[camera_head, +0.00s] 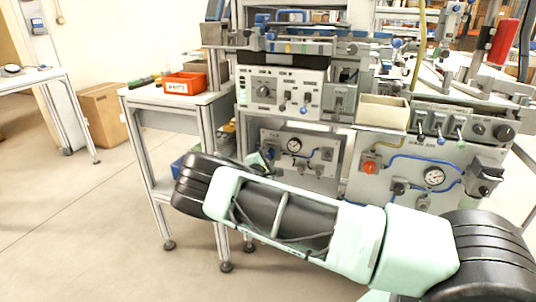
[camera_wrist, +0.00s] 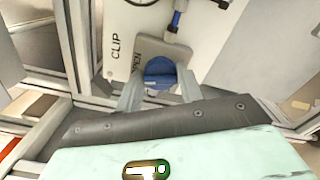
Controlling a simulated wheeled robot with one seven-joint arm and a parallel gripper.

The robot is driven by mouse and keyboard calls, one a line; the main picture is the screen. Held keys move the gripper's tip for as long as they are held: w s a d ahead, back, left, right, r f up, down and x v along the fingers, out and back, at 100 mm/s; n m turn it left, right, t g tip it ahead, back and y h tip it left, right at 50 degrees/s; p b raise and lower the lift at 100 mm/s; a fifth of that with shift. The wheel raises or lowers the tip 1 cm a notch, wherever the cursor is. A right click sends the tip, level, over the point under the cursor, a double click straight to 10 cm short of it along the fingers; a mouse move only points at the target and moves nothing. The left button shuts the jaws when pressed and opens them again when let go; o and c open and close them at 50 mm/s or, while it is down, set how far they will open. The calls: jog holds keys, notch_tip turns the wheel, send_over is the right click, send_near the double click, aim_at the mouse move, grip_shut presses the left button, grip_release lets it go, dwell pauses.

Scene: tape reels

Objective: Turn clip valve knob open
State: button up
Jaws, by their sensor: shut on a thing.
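The clip valve knob (camera_wrist: 160,71) is blue and round and shows in the wrist view, on a grey mount on a pale panel marked "CLIP" and, partly covered, what looks like "OPEN". My gripper (camera_wrist: 158,88) has its two grey fingers on either side of the knob and is shut on it. The fingers hide the knob's sides and its lower part. The knob's exact turn angle cannot be told. In the head view my arm stretches across the front of the machine, and my gripper and the knob are hidden behind it.
In the head view, a lower panel holds a pressure gauge (camera_head: 294,145) and blue tubing. Another gauge (camera_head: 434,177) and a red knob (camera_head: 369,167) are on the right panel. A side table (camera_head: 138,97) with an orange bin (camera_head: 184,84) stands left.

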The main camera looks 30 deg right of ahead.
jog(key=shift+s+f+m+p, duration=0.1)
jog(key=shift+m+p, duration=0.75)
jog(key=shift+m, duration=0.85)
jog(key=shift+f, duration=0.1)
jog(key=o, duration=1)
jog(key=p+v, duration=0.1)
jog(key=v, duration=1.6)
jog(key=shift+s+a, duration=0.15)
jog(key=shift+a, duration=0.05)
